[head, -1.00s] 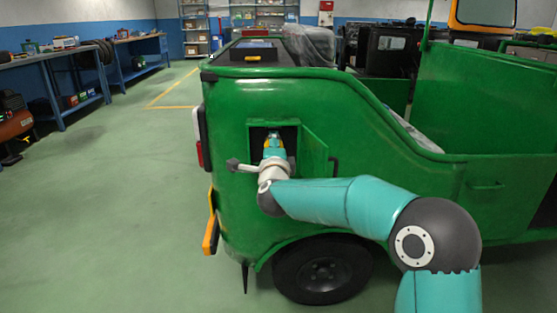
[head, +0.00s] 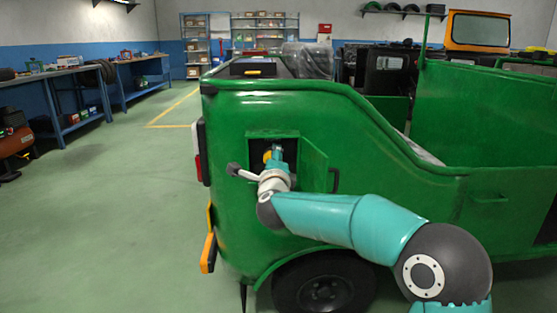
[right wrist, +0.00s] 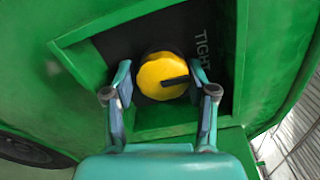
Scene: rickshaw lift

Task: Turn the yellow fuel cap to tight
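The yellow fuel cap (right wrist: 160,75) sits in a dark square recess in the green body panel, in the right wrist view. A dark pointer mark on it runs from near its middle toward the right. The word TIGHT (right wrist: 203,52) is printed up and right of the cap. My left gripper is in neither view.
The green filler door (head: 314,168) stands open to the right of the recess. The rickshaw's rear wheel (head: 323,288) is below.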

